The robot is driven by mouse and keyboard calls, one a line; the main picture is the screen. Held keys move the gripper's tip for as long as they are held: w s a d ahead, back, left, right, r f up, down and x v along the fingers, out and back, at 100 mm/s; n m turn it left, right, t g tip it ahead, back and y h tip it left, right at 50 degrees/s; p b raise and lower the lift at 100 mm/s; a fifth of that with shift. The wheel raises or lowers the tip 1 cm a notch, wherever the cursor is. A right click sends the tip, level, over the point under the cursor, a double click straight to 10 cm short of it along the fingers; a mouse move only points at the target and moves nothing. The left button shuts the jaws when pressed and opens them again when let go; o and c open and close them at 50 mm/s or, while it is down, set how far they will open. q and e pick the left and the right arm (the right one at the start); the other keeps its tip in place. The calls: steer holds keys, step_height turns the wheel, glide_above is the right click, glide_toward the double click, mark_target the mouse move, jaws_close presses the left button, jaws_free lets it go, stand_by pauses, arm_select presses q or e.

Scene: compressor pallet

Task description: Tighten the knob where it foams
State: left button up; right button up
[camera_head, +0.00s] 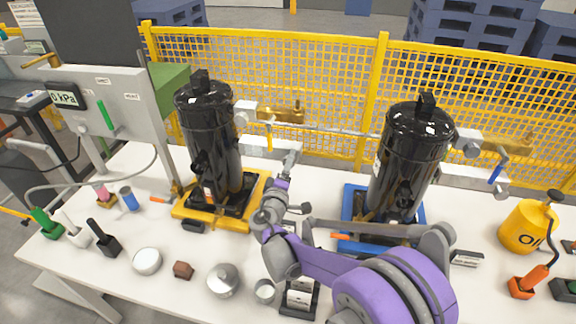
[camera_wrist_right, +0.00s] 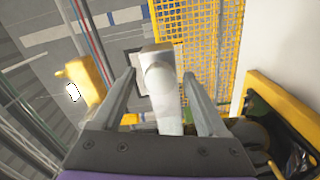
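Two black compressor tanks stand on the table: the left tank (camera_head: 210,135) on a yellow base (camera_head: 184,210), the right tank (camera_head: 408,160) on a blue base (camera_head: 352,205). Grey-white fittings (camera_head: 262,147) extend right of the left tank, with a yellow lever (camera_head: 269,135). My right gripper (camera_head: 287,165) is at their outer end. In the right wrist view, its fingers (camera_wrist_right: 160,88) are apart on either side of a pale round-ended fitting (camera_wrist_right: 158,76), with visible gaps. I cannot tell which fitting is the knob, and no foam is discernible. My left gripper is out of view.
A panel (camera_head: 120,100) with a 0 kPa display stands at left. A yellow oil can (camera_head: 527,226) stands at right. A yellow mesh fence (camera_head: 330,95) runs behind the table.

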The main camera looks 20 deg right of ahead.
steer(key=v, duration=1)
steer(key=shift+s+a+b, duration=0.2)
steer(key=shift+s+b, duration=0.15)
steer(key=shift+b, duration=0.05)
steer(key=s+d+f+m+g+y+p, duration=0.25)
steer(key=s+d+m+g, duration=0.4)
steer(key=s, duration=0.65)
steer(key=s+a+f+m+g+y+p, duration=0.1)
steer(key=s+g+y, duration=0.1)
steer(key=s, duration=0.5)
steer(key=s+a+f+m+g+y+p, duration=0.1)
steer(key=s+a+f+y, duration=0.1)
steer(key=s+y, duration=0.2)
steer(key=s, duration=0.3)
steer(key=shift+f+g, duration=0.35)
